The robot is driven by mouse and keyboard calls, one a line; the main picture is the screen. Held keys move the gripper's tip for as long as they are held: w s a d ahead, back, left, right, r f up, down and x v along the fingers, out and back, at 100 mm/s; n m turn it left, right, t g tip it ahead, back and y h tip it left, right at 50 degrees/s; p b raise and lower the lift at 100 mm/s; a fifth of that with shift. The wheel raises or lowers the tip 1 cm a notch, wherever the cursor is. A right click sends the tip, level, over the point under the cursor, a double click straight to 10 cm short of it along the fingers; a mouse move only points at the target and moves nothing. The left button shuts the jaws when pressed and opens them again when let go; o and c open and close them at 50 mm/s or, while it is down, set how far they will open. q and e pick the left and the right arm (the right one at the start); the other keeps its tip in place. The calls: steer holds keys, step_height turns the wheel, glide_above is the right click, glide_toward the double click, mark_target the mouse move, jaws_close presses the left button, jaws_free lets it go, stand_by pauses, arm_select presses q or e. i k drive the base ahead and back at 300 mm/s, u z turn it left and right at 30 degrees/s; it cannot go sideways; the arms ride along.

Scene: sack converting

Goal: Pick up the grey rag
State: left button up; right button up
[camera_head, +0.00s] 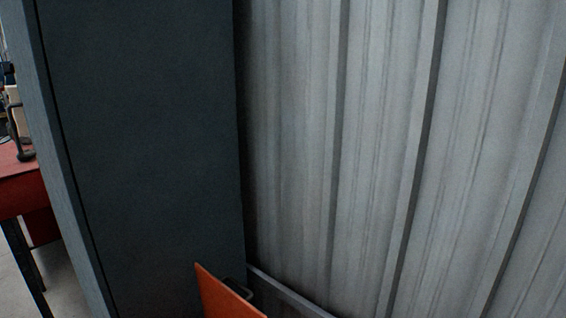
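No grey rag shows in the head view. Neither of my grippers is in the picture.
A dark cabinet-like panel (145,130) stands close on the left, against a grey corrugated wall (380,140). An orange panel (222,295) and a grey rail (285,292) are at the bottom. A red table (20,190) with items stands at the far left, beside some floor.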

mark_target(24, 140)
steer(key=u, duration=1.95)
steer(key=k, duration=0.6)
steer(key=u, duration=0.8)
steer(key=i, duration=4.95)
steer(key=z, duration=1.65)
steer(key=i, duration=1.9)
steer(key=z, duration=1.25)
